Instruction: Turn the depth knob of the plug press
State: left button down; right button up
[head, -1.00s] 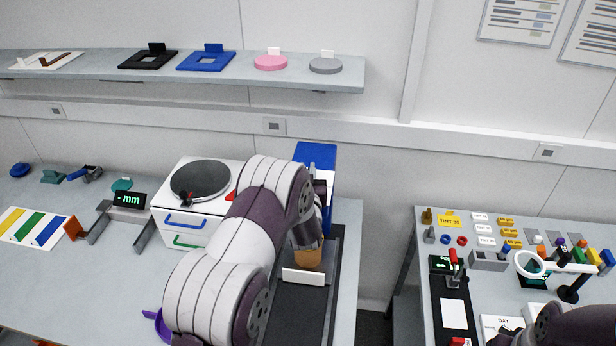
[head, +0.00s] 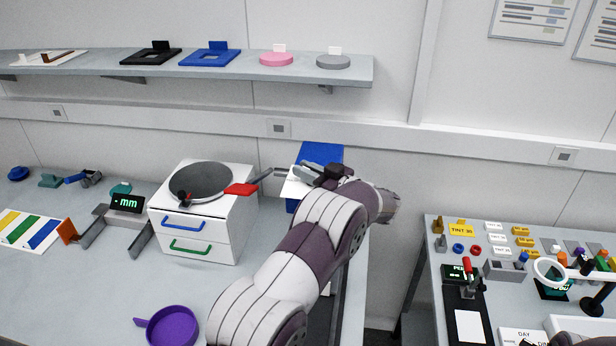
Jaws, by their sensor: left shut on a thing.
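A machine with a blue upright plate (head: 322,153) and a long dark base stands at the right end of the left bench. It appears to be the plug press, but my left arm covers most of it. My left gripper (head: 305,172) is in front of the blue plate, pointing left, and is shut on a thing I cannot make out. The depth knob cannot be picked out. My right gripper is out of view.
The white drawer box (head: 222,221) with a round dark top stands left of the arm. A purple pan (head: 173,327) lies at the front. A shelf (head: 120,70) runs above. The right bench carries many small parts and a red-levered device (head: 467,280). A gap separates the benches.

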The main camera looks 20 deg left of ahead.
pick_arm(q)
jog(key=n+g, duration=0.1)
jog(key=g, duration=0.1)
jog(key=n+g+b, duration=0.1)
jog(key=n+g, duration=0.1)
jog(key=g, duration=0.1)
jog(key=shift+s+n+g+y+b, duration=0.25)
jog(key=shift+n+g+y+b, duration=0.05)
jog(key=shift+n+g, duration=0.3)
jog(key=shift+g, duration=0.2)
jog(key=shift+r, duration=0.15)
jog(key=c, duration=1.2)
grip_release()
